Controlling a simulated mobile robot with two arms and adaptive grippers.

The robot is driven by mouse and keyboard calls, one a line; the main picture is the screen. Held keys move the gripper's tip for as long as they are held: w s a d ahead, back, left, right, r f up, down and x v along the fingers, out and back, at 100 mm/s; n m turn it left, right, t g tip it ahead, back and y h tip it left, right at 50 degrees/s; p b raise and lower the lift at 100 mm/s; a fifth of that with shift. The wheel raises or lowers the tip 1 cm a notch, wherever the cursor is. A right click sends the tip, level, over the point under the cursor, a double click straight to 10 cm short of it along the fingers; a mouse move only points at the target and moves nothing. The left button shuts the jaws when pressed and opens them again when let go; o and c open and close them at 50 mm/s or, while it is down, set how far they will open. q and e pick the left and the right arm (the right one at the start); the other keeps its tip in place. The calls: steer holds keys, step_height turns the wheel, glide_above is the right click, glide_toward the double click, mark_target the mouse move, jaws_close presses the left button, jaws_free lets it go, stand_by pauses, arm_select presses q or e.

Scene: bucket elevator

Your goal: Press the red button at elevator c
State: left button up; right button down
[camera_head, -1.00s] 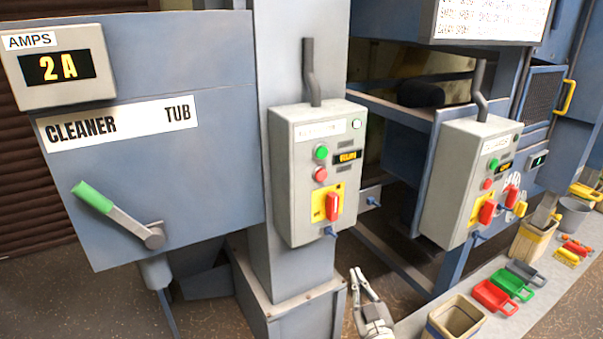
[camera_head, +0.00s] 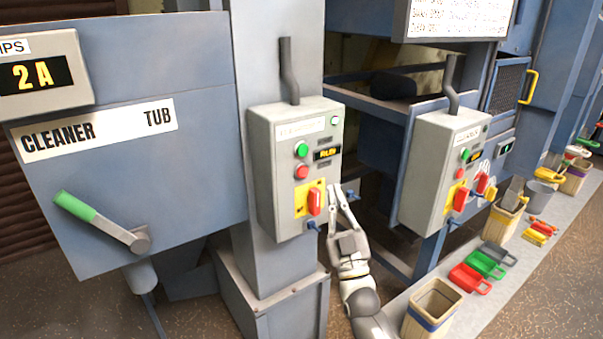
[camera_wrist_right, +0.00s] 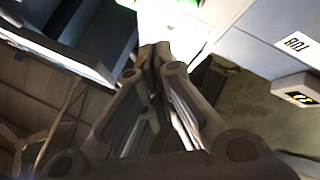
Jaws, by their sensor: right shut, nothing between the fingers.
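The nearer grey control box (camera_head: 272,185) is on a blue column. Its front has a green button (camera_head: 301,149), a red button (camera_head: 301,171) below it, and a red switch handle (camera_head: 314,201) on a yellow plate. A second grey box (camera_head: 420,175) to the right has a similar red button (camera_head: 459,173). The box labels are too small to read. My right gripper (camera_head: 338,188) is shut and empty, right of the nearer box's switch, pointing up. In the right wrist view its fingertips (camera_wrist_right: 154,48) meet. I cannot tell whether it touches anything. My left gripper is out of view.
A large cabinet (camera_head: 200,195) with a green-handled lever (camera_head: 75,207) stands on the left. A conduit (camera_head: 289,70) rises from the nearer box. A tan bin (camera_head: 410,310) and several coloured scoops, including a green one (camera_head: 486,264), sit on the ledge at right.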

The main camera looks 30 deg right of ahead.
mark_target(303, 172)
steer(key=w+b, duration=0.4)
steer(key=w, duration=0.5)
steer(key=shift+a, duration=0.4)
steer(key=shift+s, duration=0.1)
stand_by(1.0)
steer(key=shift+w, duration=0.45)
steer(key=shift+w+b, duration=0.45)
steer(key=shift+b, duration=0.1)
stand_by(0.5)
steer(key=shift+s, duration=0.15)
steer(key=shift+s+p, duration=0.55)
steer(key=shift+s, duration=0.2)
